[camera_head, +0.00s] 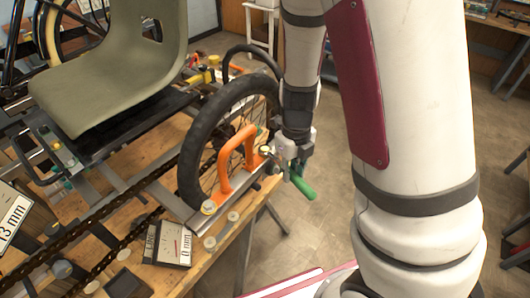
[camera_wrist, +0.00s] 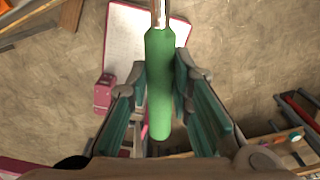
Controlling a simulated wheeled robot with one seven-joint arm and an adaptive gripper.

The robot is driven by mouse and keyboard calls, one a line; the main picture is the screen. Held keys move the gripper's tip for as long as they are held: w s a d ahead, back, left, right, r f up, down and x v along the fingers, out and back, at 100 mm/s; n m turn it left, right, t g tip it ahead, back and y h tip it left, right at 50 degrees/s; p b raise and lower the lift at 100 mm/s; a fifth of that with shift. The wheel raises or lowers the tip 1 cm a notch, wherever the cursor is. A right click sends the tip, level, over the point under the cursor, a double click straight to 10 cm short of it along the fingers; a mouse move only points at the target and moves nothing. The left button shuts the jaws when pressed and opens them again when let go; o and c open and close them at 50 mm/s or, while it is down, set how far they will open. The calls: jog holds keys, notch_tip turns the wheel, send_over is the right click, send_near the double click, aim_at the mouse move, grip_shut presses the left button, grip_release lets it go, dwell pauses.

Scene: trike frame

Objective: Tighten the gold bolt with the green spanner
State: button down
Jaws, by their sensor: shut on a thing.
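My gripper (camera_head: 298,162) is shut on the green spanner (camera_head: 303,188), beyond the right end of the metal bar. In the wrist view the spanner's green handle (camera_wrist: 159,85) runs between the two fingers, and its metal shaft leaves the top edge. The spanner's jaw end is not clear in either view. A gold bolt (camera_head: 266,150) sits at the bar's far right end, just left of my gripper. Whether the spanner touches it I cannot tell. Another gold-coloured bolt head (camera_head: 208,207) sits at the bar's near end.
An orange handle (camera_head: 226,183) rises from the metal bar (camera_head: 203,222), beside a spoked wheel (camera_head: 192,150). The trike's seat (camera_head: 110,75) and frame fill the left. Floor right of the bench is open.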

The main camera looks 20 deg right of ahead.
jog(key=shift+w+d+n, duration=0.3)
jog(key=shift+d+n, duration=0.35)
jog(key=shift+w+d+n, duration=0.3)
jog(key=shift+d+n, duration=0.3)
jog(key=shift+n, duration=0.05)
dwell(1.5)
jog(key=c, duration=2.3)
grip_release()
grip_shut()
jog(key=shift+r, duration=3.55)
